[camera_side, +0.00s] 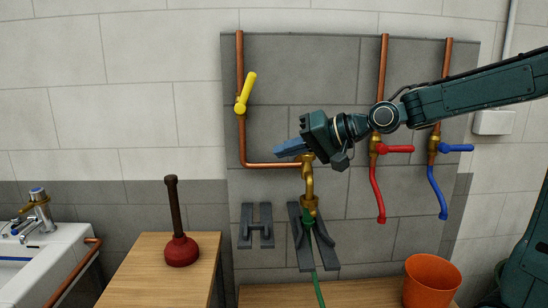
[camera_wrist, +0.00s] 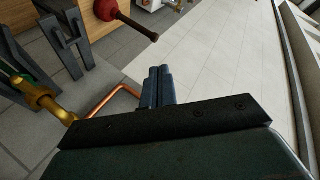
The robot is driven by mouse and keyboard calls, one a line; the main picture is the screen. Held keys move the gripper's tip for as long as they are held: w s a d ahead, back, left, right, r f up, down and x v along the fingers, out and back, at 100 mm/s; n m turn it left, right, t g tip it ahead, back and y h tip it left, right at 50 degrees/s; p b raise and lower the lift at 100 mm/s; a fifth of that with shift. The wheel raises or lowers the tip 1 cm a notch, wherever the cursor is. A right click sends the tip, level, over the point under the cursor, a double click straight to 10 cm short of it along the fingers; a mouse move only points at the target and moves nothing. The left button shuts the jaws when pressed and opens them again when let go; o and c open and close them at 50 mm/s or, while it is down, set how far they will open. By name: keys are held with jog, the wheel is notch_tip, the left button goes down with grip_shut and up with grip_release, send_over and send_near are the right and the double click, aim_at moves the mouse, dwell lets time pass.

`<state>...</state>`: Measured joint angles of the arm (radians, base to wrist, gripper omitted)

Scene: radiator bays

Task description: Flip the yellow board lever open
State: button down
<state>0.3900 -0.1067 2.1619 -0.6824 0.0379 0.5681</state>
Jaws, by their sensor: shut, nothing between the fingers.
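The yellow board lever (camera_side: 248,88) is on the vertical copper pipe at the board's left. Its handle points up and slightly right, tilted a little off the pipe's line. My gripper (camera_side: 280,151) is shut and empty, its blue fingers pointing left. It is below and to the right of the lever, apart from it, just in front of the lower copper pipe and the brass tap. The wrist view shows the two fingers (camera_wrist: 158,80) side by side. The lever does not show in the wrist view.
The brass tap (camera_side: 308,180) with a green hose is right below my gripper; it also shows in the wrist view (camera_wrist: 45,100). Red (camera_side: 396,150) and blue (camera_side: 456,148) levers are to the right. A plunger (camera_side: 181,250), an orange bucket (camera_side: 432,283) and grey brackets (camera_side: 256,226) are lower down.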

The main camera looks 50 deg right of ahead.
jog(key=w+d+r+m+t, duration=0.1)
jog(key=w+d+m+t, duration=0.2)
jog(key=d, duration=0.3)
jog(key=w+d+r+m+t+h, duration=0.1)
jog(key=w+d+r+m+t, duration=0.1)
jog(key=d+m, duration=0.3)
jog(key=w+d+r+m+t, duration=0.1)
jog(key=w+d+m+t, duration=0.2)
jog(key=d, duration=0.5)
jog(key=shift+w+r+m+t, duration=0.4)
jog(key=shift+w+m, duration=0.25)
jog(key=shift+m, duration=0.25)
send_near(246, 93)
jog(key=w+d+r, duration=0.2)
jog(key=w+d, duration=0.2)
jog(key=d, duration=0.1)
jog(key=shift+w+a+r, duration=0.35)
jog(key=shift+w+a, duration=0.15)
jog(key=shift+a, duration=0.25)
jog(key=shift+w+a+r, duration=0.35)
jog(key=shift+w+a, duration=0.15)
jog(key=shift+a, duration=0.3)
jog(key=shift+a+r, duration=0.1)
jog(key=shift+r, duration=0.05)
